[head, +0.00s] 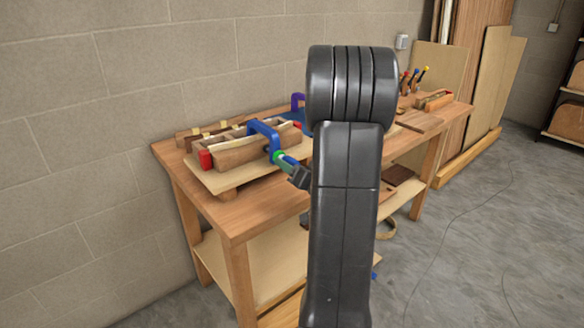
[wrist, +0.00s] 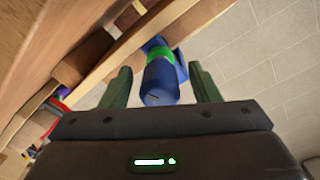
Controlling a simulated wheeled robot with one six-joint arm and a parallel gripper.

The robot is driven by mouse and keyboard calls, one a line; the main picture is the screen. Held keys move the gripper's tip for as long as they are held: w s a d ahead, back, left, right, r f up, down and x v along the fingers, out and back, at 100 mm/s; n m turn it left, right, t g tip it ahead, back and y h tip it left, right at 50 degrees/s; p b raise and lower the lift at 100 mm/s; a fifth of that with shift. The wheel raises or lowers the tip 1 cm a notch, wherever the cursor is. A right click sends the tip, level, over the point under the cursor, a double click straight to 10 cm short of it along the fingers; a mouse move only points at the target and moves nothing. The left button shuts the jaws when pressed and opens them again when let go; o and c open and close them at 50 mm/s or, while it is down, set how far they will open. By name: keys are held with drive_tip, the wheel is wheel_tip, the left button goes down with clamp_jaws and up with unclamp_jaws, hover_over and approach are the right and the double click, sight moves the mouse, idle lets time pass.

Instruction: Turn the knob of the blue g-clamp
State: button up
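The blue g-clamp (head: 264,131) sits over the wooden form (head: 238,153) on the workbench. Its lower end carries a green ring (head: 278,156) and a blue knob that points toward my gripper (head: 291,170). In the wrist view the blue knob (wrist: 161,82) lies between the two dark green fingers of my gripper (wrist: 161,70), with the green ring (wrist: 159,58) just beyond. The fingers stand apart, with a visible gap on each side of the knob. My arm hides part of the bench and what lies behind it.
The workbench (head: 233,214) stands against a block wall. A red part (head: 205,160) is at the form's left end, and a purple clamp (head: 297,100) is behind. A tool box (head: 434,99) is at the far right end. The floor on the right is mostly clear.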

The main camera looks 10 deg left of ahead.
drive_tip(key=v, duration=1.3)
drive_tip(key=shift+s+d, duration=0.25)
drive_tip(key=shift+d, duration=0.05)
drive_tip(key=shift+a, duration=0.1)
drive_tip(key=x, duration=1.3)
drive_tip(key=shift+w+a, duration=0.2)
drive_tip(key=shift+w, duration=0.1)
